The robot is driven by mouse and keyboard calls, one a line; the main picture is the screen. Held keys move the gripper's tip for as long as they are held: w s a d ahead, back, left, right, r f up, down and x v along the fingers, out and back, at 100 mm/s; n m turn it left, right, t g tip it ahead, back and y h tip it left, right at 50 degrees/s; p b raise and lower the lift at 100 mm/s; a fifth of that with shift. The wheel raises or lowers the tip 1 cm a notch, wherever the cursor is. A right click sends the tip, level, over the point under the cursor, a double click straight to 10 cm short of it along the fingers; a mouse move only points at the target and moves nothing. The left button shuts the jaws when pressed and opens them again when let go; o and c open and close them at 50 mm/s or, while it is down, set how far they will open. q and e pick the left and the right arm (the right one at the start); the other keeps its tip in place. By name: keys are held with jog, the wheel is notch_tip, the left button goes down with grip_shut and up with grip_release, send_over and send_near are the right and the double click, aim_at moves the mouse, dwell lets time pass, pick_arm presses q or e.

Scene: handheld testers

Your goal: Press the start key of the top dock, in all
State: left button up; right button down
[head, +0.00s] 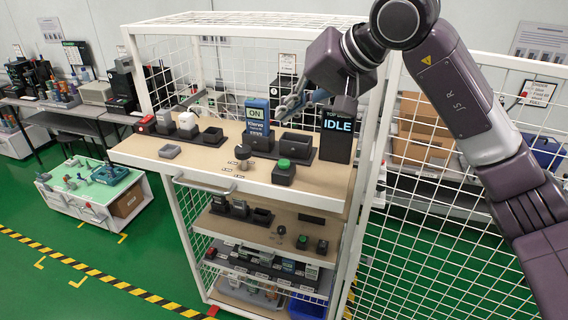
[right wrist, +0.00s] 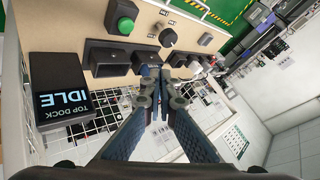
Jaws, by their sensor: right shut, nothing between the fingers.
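The start key, a green round button (head: 284,163) on a black box, stands near the front edge of the top shelf; it also shows in the right wrist view (right wrist: 125,26). The top dock's black display (head: 338,128) reads IDLE and stands behind it to the right. A blue tester (head: 257,118) with ON on its screen stands in a dock slot, and the slot beside it (head: 297,145) looks empty. My right gripper (head: 283,108) is shut and empty, above the back of the dock, apart from the green key; its fingers also show in the right wrist view (right wrist: 160,76). My left gripper is not in view.
A black knob (head: 243,152) stands left of the green key. More holders with a red-topped and white devices (head: 187,122) are at the shelf's left. A white wire mesh (head: 455,190) encloses the sides and back. Lower shelves (head: 262,222) hold similar docks.

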aim_at(287, 163)
notch_tip(287, 163, down, 8)
jog(key=b, duration=0.5)
jog(key=shift+r, duration=0.15)
dwell(1.1)
jog(key=shift+f+b, duration=0.4)
jog(key=shift+b, duration=0.05)
jog(key=shift+f+b, duration=0.45)
jog(key=shift+f, duration=0.05)
dwell(0.4)
dwell(0.4)
jog(key=shift+r+p, duration=0.55)
jog(key=shift+r, duration=0.35)
